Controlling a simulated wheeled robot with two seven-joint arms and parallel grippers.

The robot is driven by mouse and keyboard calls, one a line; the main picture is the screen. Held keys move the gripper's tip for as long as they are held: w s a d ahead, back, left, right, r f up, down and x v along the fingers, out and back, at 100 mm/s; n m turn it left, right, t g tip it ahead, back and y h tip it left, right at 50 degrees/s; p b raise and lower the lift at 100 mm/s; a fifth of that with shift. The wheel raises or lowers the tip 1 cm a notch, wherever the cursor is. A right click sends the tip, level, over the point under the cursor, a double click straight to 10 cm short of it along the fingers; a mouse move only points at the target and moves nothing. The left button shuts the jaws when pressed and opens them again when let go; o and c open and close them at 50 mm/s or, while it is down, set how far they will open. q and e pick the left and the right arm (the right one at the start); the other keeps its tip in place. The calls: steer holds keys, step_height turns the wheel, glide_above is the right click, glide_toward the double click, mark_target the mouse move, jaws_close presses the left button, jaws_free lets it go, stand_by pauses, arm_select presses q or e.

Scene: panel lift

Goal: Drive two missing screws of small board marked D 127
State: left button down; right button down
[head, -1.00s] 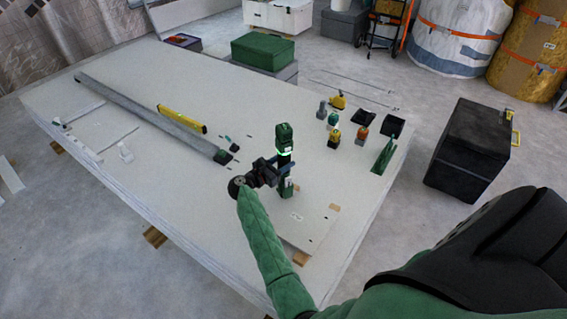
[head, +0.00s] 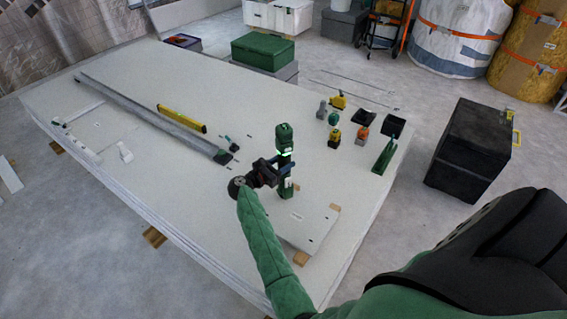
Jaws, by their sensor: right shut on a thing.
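My right gripper (head: 277,172) is shut on a green and black screwdriving tool (head: 284,135) and holds it upright. The tool's lower end is over the far left part of the small board (head: 312,228). I cannot tell whether its tip touches the board. The small pale board lies near the right end of the big panel stack (head: 215,205). It carries a small marking, too small to read, and a few dark spots near its edges. Part of the board is hidden by my right arm and the tool. My left gripper is not in view.
Wooden blocks (head: 300,258) show at the small board's edges. Several small tools and black trays (head: 393,126) stand at the stack's far right. A yellow level (head: 182,119) and a long grey bar (head: 150,117) lie to the left. A black box (head: 470,150) stands on the floor at right.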

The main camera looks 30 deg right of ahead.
steer(key=shift+f+b, duration=0.5)
steer(key=shift+b, duration=0.05)
stand_by(2.2)
